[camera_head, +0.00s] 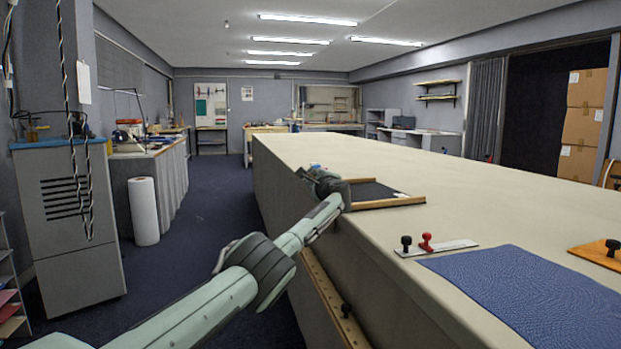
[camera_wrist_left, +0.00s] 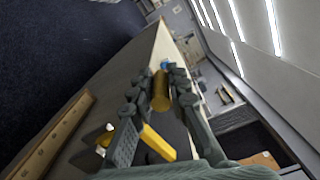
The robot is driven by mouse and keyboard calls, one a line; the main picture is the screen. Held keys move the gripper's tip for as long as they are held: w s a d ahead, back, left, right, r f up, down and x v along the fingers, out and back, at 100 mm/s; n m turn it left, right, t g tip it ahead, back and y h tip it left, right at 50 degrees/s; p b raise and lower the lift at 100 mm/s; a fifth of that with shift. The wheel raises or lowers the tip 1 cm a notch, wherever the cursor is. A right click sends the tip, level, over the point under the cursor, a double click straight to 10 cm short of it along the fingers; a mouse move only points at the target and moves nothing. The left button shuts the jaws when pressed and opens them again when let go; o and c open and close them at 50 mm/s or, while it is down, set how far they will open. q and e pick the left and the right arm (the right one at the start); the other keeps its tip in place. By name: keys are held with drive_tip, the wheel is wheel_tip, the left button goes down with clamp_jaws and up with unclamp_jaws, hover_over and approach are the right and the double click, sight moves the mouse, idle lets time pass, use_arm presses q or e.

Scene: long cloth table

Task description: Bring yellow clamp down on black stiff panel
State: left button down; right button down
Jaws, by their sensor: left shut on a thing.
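My left gripper (camera_head: 318,176) is at the table's near left edge, beside the black stiff panel (camera_head: 375,190). The panel lies flat on the table in a wooden frame, partly hidden behind my gripper. In the left wrist view, my left gripper (camera_wrist_left: 162,78) is shut on a yellow-orange cylindrical part (camera_wrist_left: 160,92), which looks like the handle of the yellow clamp. A yellow bar (camera_wrist_left: 157,143) shows below it, partly hidden by a finger. I cannot tell whether the clamp touches the panel. My right gripper is not in view.
On the cloth table (camera_head: 480,200) lie a blue mat (camera_head: 530,295), a white strip with black and red knobs (camera_head: 438,248), and an orange board with a black knob (camera_head: 597,254). A wooden rail (camera_head: 335,300) runs along the table's side. The far tabletop is clear.

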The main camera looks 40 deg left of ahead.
use_arm(q)
drive_tip(key=c, duration=1.5)
unclamp_jaws()
drive_tip(key=shift+w+d+r+t, duration=0.15)
drive_tip(key=shift+w+d+r, duration=0.15)
drive_tip(key=shift+d, duration=0.15)
drive_tip(key=shift+w+d+r+t, duration=0.15)
drive_tip(key=shift+w+d+r, duration=0.15)
drive_tip(key=shift+d, duration=0.1)
drive_tip(key=shift+f, duration=0.25)
drive_tip(key=shift+d+f+h, duration=0.1)
drive_tip(key=shift+f+h, duration=0.05)
drive_tip(key=shift+h, duration=0.15)
drive_tip(key=v, duration=1.1)
drive_tip(key=shift+s, duration=0.5)
